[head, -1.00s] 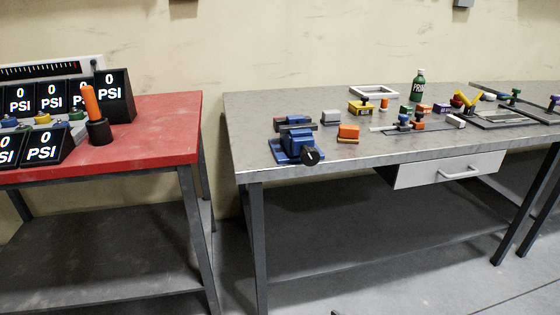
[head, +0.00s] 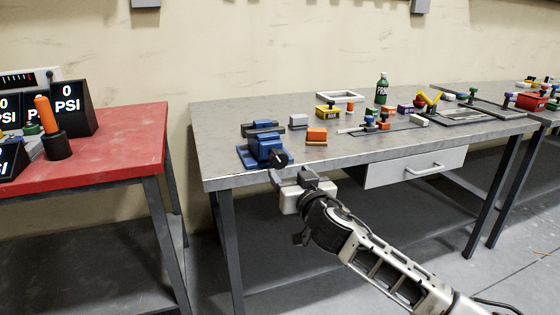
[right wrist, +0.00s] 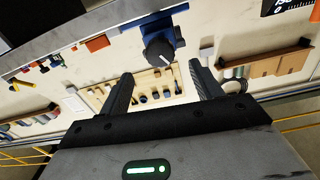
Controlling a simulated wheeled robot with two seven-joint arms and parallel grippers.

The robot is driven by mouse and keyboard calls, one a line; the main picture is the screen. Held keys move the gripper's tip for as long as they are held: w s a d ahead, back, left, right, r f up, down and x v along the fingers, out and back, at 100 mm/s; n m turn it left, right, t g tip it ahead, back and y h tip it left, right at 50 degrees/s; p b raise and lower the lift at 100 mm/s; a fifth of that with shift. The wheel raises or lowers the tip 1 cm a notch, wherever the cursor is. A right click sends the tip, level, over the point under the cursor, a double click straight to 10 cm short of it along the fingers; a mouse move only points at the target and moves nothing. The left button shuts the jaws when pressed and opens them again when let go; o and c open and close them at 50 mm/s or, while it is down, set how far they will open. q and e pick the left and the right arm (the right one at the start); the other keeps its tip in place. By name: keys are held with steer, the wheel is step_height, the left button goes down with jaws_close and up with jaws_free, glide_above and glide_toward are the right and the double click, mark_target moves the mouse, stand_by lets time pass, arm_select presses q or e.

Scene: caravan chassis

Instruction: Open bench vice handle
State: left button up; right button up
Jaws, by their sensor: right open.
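The blue bench vice (head: 266,150) sits at the front left corner of the grey workbench. Its dark round handle (head: 279,160) faces the front edge. My right gripper (head: 296,174) is just in front of and below the handle in the head view, its jaws apart and empty. In the right wrist view, the vice handle (right wrist: 159,51) shows as a dark knob with a pale pointer mark, beyond and between the two open fingers (right wrist: 162,84); it appears apart from them. My left gripper is not in view.
The grey workbench (head: 220,148) also carries an orange block (head: 316,136), a grey block (head: 298,121), a green bottle (head: 382,89) and several small tools. A drawer (head: 415,167) sits under its front edge. A red table (head: 120,150) with gauges stands left, across a gap.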

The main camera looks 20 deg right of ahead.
mark_target(280, 161)
steer(key=w, duration=0.7)
steer(key=shift+w+a, duration=0.15)
steer(key=shift+w, duration=0.25)
steer(key=c, duration=1)
